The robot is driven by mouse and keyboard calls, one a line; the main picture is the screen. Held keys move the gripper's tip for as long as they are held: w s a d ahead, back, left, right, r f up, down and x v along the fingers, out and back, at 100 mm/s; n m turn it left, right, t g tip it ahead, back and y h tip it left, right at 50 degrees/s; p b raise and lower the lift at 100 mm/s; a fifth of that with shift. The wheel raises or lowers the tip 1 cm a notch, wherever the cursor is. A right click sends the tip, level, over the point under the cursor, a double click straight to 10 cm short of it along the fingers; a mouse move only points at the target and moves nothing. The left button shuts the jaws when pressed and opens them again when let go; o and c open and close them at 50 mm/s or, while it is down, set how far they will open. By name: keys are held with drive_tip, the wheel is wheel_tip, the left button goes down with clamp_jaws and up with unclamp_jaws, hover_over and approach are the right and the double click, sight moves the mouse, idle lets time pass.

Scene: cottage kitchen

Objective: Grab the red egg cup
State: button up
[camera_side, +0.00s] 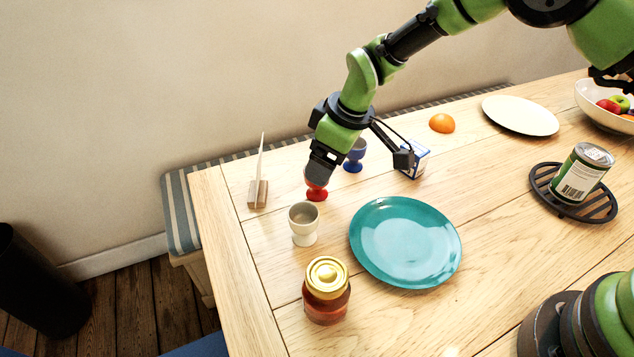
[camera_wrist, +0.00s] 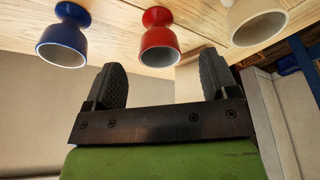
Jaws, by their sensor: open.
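The red egg cup (camera_side: 317,191) stands on the wooden table, partly hidden by my gripper (camera_side: 318,174) in the side view. In the wrist view the red egg cup (camera_wrist: 159,40) is ahead of the gripper (camera_wrist: 163,82), in line with the gap between the two dark fingers. The fingers are apart with nothing between them. In the side view the fingertips overlap the cup's upper part; I cannot tell whether they touch it.
A blue egg cup (camera_side: 354,156) and a cream egg cup (camera_side: 303,223) flank the red one. A teal plate (camera_side: 405,243), a jar (camera_side: 326,291), a small blue-and-white carton (camera_side: 415,160) and a wooden holder with a white card (camera_side: 258,190) stand around.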

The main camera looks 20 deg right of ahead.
drive_tip(key=shift+w+x, duration=0.15)
drive_tip(key=shift+x, duration=1.3)
drive_tip(key=shift+w+x, duration=0.15)
drive_tip(key=shift+x, duration=1.3)
drive_tip(key=shift+a, duration=0.1)
drive_tip(key=shift+c, duration=0.5)
drive_tip(key=shift+r, duration=0.1)
drive_tip(key=c, duration=0.9)
